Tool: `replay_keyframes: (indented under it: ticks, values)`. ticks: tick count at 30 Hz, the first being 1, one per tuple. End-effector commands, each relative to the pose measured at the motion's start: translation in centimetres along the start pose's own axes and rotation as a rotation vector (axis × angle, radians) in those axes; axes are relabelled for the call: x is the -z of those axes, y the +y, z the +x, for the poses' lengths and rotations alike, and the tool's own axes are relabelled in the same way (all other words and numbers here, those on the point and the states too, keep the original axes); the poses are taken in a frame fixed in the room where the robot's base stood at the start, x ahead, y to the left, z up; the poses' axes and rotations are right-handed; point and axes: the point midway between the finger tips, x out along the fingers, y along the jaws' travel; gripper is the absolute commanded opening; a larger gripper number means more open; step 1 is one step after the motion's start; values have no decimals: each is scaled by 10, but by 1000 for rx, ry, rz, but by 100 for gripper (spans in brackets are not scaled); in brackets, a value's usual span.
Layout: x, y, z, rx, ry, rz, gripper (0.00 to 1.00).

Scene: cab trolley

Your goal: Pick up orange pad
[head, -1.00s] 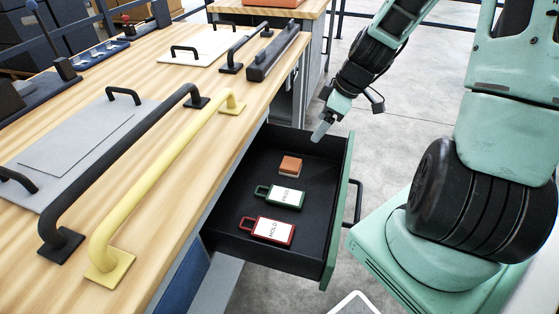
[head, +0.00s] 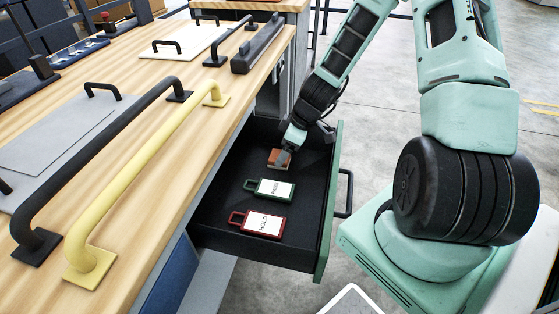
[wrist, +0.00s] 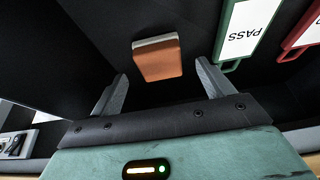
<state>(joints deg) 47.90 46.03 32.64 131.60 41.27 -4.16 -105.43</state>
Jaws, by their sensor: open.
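The orange pad (head: 277,157) is a small block with a pale edge, lying on the floor of the open black drawer. In the wrist view the orange pad (wrist: 158,59) is ahead of my gripper, roughly centred between the fingers and just beyond their tips. In the wrist view my gripper (wrist: 161,78) is open, with a finger to each side and nothing held.
A green PASS tag (head: 270,189) and a red HOLD tag (head: 258,223) lie in the drawer (head: 300,251) nearer the camera. The drawer walls surround them. The wooden bench (head: 150,165) with yellow and black handles stands to the left.

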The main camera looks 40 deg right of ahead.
Motion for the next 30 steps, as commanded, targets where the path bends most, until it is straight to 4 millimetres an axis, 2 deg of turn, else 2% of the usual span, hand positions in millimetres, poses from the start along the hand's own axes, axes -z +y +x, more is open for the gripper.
replay_keyframes:
  ticks: [1,6,14,19,30]
  values:
    - [0,-2,10,5,0,2,80]
    - [1,0,25,2,1,1,80]
    - [1,0,26,0,0,0,80]
    - [1,0,26,0,0,0,33]
    - [2,0,23,-1,0,-1,31]
